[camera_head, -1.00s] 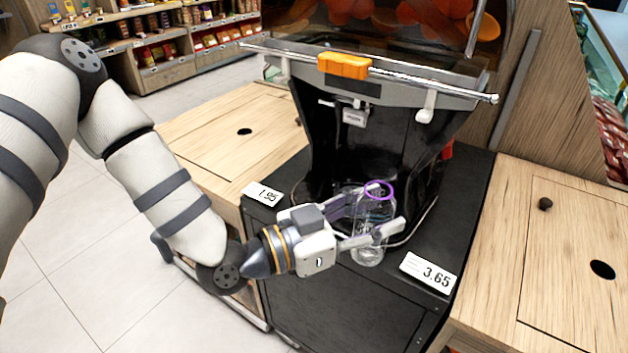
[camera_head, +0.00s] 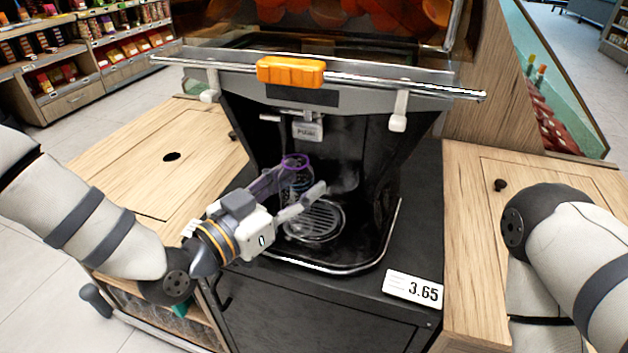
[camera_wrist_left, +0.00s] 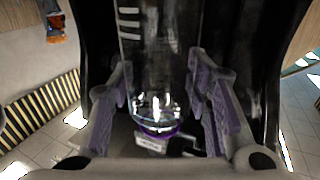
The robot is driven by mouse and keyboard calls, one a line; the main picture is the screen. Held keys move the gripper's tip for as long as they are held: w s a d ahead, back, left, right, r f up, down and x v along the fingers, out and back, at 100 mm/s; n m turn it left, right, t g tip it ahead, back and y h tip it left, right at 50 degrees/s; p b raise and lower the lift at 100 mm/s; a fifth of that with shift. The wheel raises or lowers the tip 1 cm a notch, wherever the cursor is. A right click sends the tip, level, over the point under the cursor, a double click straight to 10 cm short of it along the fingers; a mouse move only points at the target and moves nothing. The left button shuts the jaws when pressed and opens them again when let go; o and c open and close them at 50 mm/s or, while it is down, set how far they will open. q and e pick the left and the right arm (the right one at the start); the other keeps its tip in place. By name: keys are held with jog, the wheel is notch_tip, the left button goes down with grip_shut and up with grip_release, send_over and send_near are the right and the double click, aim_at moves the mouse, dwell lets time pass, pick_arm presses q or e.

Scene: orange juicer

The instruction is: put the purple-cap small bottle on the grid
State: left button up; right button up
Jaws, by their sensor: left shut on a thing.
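The clear small bottle with a purple cap ring (camera_head: 296,164) is upright between the fingers of my left gripper (camera_head: 300,188), which is shut on it. The round metal grid (camera_head: 322,220) lies in the juicer's base, just right of and below the gripper. The bottle is over or beside the grid's far left part; its base is hidden behind the front finger, so I cannot tell if it touches. In the left wrist view the clear bottle (camera_wrist_left: 155,65) stands between both purple-padded fingers, with its purple ring low in the picture. My right gripper is out of view.
The juicer's spout (camera_head: 307,128) hangs above the grid area, and its black side walls close in the bay. The orange handle bar (camera_head: 290,72) crosses higher up. A 3.65 price tag (camera_head: 413,289) lies on the front right edge. Wooden counters stand on both sides.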

pick_arm(q)
jog(key=w+d, duration=0.1)
jog(key=w+d+f, duration=0.1)
jog(key=w+d, duration=0.1)
jog(key=shift+w+f, duration=0.2)
jog(key=shift+w, duration=0.1)
jog(key=shift+f, duration=0.1)
jog(key=shift+f+b, duration=0.15)
jog(key=shift+b, duration=0.15)
jog(key=o, duration=1)
